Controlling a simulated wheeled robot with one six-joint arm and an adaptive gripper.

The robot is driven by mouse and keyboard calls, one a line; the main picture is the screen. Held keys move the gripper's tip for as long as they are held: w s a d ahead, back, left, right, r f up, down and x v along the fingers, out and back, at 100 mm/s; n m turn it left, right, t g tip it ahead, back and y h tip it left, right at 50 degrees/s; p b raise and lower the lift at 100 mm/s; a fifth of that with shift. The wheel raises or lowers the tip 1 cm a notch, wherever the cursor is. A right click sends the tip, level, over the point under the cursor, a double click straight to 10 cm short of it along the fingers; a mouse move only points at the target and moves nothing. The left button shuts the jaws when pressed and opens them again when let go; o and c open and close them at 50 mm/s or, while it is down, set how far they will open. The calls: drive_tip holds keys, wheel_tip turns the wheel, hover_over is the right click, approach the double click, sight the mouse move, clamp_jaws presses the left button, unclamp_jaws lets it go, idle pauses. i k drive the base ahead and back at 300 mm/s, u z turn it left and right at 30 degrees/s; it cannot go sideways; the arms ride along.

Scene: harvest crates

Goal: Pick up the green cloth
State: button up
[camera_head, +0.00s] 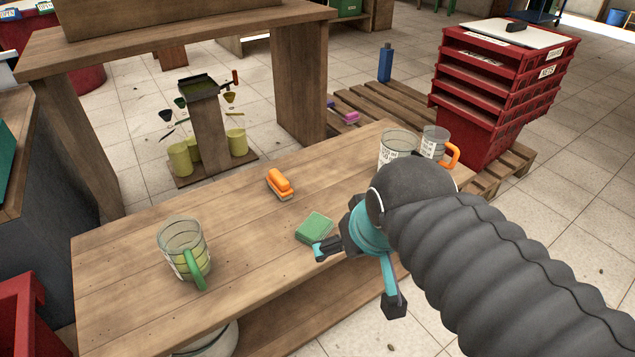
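The green cloth (315,227) looks like a small, flat, folded block. It lies on the wooden workbench (140,285), a little right of the middle of its top. My gripper (360,278) is at the bench's front right edge, just right of the cloth and nearer the camera. Its two dark-tipped fingers are spread wide with nothing seen between them. The left fingertip shows close to the cloth's lower right corner; I cannot tell whether they touch. The cloth's right end is close to the gripper.
An orange brush (279,183) lies behind the cloth. A measuring jug with a green handle (184,249) stands at the left. A clear jug (398,145) and an orange-handled jug (434,143) stand at the far right end. Red crates (497,85) are stacked beyond the bench.

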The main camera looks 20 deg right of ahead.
sight(316, 228)
drive_tip(key=u, duration=1.5)
drive_tip(key=k, duration=0.9)
drive_tip(key=z, duration=1.4)
drive_tip(key=i, duration=0.5)
drive_tip(key=z, duration=0.05)
